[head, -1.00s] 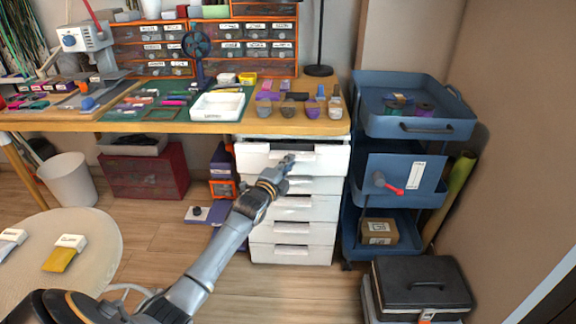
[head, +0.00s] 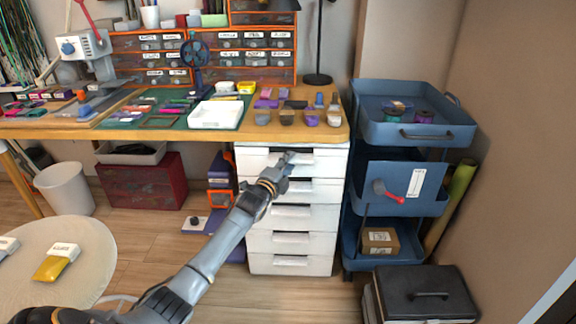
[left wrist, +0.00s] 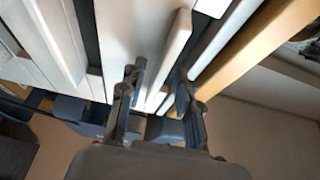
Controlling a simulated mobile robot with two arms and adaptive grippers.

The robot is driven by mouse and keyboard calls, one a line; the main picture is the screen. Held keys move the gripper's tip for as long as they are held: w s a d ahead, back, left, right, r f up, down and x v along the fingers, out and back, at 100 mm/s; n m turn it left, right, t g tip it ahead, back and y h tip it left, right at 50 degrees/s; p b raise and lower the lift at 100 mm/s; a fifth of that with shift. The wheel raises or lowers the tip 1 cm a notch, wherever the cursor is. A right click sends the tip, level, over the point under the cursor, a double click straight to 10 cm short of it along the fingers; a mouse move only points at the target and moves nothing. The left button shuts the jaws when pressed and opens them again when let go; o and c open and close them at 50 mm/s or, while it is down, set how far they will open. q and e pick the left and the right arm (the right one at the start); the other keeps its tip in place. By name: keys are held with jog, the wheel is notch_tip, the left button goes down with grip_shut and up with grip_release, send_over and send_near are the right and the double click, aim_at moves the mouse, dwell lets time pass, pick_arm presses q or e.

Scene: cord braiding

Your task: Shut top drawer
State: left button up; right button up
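The top drawer (head: 258,161) of the white drawer unit (head: 291,245) sits under the right end of the table. Its front looks level, or nearly level, with the drawers below, and no inside shows. My left gripper (head: 287,160) is at the drawer's front, by its handle. In the left wrist view the two fingers of the left gripper (left wrist: 160,90) are spread apart, with a white handle bar (left wrist: 171,50) running near and partly between them. Whether they touch it I cannot tell. My right gripper is out of view.
A blue cart (head: 412,129) stands close on the right. A black case (head: 425,295) is on the floor at the lower right. Floor is clear in front of the drawers.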

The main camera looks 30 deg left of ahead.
pick_arm(q)
jog(key=shift+s, duration=0.15)
jog(key=s+d, duration=0.2)
jog(key=s, duration=0.9)
jog(key=shift+s, duration=0.4)
